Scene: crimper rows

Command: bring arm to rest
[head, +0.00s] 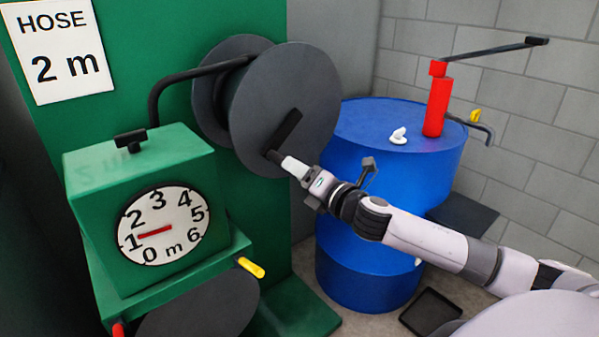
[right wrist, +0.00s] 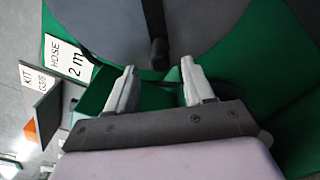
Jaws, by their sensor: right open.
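My right arm (head: 425,237) reaches in from the lower right of the head view. Its gripper (head: 284,163) is at the crank handle (head: 287,130) of a dark grey hose reel (head: 310,85). In the right wrist view the two fingers (right wrist: 159,72) stand apart, with the dark end of the crank handle (right wrist: 158,52) just ahead, in line with the gap. Nothing is gripped between them. I cannot tell whether a finger touches the handle. My left gripper is not in view.
A green box with a dial (head: 165,225), its red pointer near 1, stands left of the arm. A blue drum (head: 365,160) with a red pump (head: 437,105) stands close behind the arm. A black tray (head: 432,312) lies on the floor. A sign reads "HOSE 2 m" (head: 62,50).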

